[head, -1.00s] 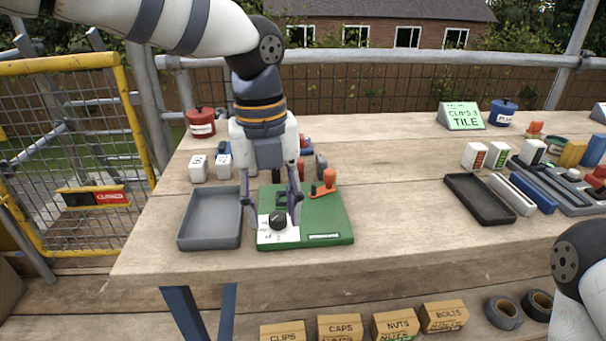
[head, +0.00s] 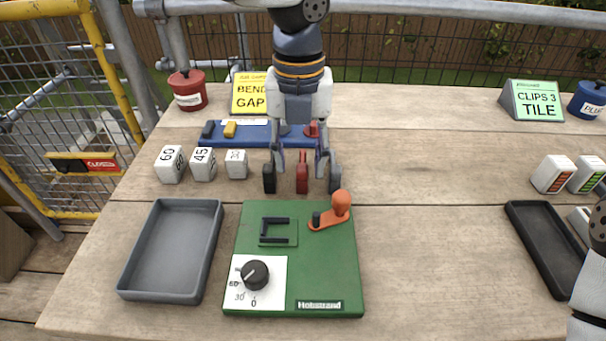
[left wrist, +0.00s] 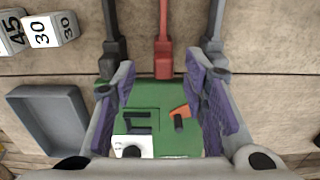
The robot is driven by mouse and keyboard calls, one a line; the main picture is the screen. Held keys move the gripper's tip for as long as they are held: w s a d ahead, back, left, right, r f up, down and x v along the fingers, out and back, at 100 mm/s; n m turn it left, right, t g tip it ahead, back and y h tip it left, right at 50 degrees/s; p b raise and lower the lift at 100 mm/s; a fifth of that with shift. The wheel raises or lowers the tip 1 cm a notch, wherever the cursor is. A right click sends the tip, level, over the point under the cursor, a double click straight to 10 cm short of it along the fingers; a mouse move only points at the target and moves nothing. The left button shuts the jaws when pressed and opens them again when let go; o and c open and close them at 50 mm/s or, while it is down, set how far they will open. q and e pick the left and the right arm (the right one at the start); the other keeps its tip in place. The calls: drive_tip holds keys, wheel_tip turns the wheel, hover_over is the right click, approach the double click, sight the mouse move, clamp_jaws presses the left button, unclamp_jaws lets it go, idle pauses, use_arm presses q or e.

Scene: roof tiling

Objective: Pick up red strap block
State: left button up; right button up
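A red block with a long narrow strap-like part (head: 302,176) stands on the table behind the green board, between a black one (head: 269,179) and a grey one (head: 335,179). In the left wrist view the red piece (left wrist: 163,38) runs up the middle of the picture. My left gripper (head: 300,163) points down over it, open and empty, with one finger to each side. In the left wrist view the purple-padded fingers (left wrist: 163,75) are wide apart, and I see no contact with the red piece. My right gripper is out of view.
A green board (head: 300,270) with a black dial (head: 254,274) and orange lever (head: 335,209) lies in front. A grey tray (head: 170,250) and white numbered cubes (head: 203,163) are left. A blue rack (head: 260,134) stands behind.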

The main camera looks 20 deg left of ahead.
sight(302, 168)
use_arm(q)
drive_tip(key=f, duration=0.4)
drive_tip(key=shift+s+d+f, duration=0.1)
drive_tip(key=shift+d+f, duration=0.1)
clamp_jaws()
drive_tip(key=shift+r, duration=0.1)
